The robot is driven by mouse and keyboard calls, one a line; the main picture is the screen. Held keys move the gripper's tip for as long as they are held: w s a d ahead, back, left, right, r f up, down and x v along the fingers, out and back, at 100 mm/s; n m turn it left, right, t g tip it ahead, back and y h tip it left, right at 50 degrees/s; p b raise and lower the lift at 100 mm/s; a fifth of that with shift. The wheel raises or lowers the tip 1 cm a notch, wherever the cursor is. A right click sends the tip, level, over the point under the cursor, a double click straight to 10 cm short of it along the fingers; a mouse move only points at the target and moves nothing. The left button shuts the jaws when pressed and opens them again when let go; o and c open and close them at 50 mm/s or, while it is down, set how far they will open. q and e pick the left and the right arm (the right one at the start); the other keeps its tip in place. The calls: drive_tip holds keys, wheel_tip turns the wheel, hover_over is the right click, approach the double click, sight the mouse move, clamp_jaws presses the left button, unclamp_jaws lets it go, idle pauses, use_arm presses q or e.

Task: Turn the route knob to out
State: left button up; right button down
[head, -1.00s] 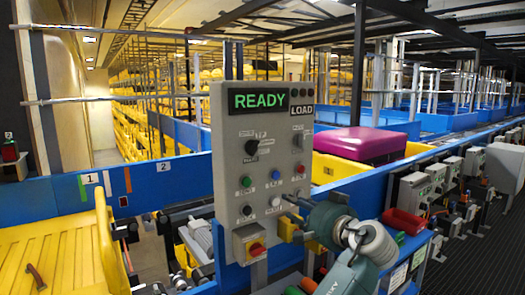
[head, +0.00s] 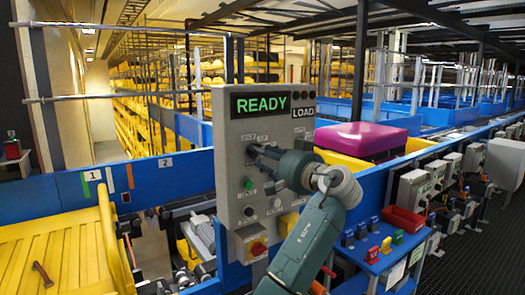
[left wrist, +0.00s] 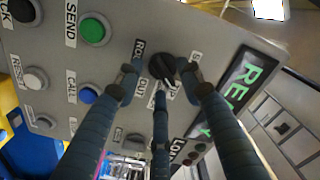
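The grey control panel (head: 228,185) stands upright, with a green READY display (head: 259,104) and a LOAD plate at its top. My left gripper (head: 258,160) is in front of the panel and covers the route knob in the head view. In the left wrist view the black knob (left wrist: 162,67) lies between the spread fingertips of my left gripper (left wrist: 158,76). The fingers are apart around the knob; I cannot tell whether any of them touches it. The labels around the knob are partly hidden and its setting is unclear. My right gripper is not in view.
A green button (left wrist: 94,30) and a blue button (left wrist: 88,94) sit beside the knob. A red-and-yellow switch (head: 257,247) is at the panel's bottom. A blue shelf with a red bin (head: 403,221) stands right. A yellow tray (head: 60,255) is at left.

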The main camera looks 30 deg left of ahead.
use_arm(q)
drive_tip(key=shift+w+a, duration=0.15)
drive_tip(key=shift+a, duration=0.15)
clamp_jaws()
drive_tip(key=shift+s+a+f+m+p, duration=0.1)
drive_tip(key=shift+s+m+p, duration=0.1)
drive_tip(key=shift+m+p, duration=3.45)
drive_tip(key=shift+s+m+p, duration=0.15)
drive_tip(key=shift+m+p, duration=2.7)
drive_tip(key=shift+m, duration=1.6)
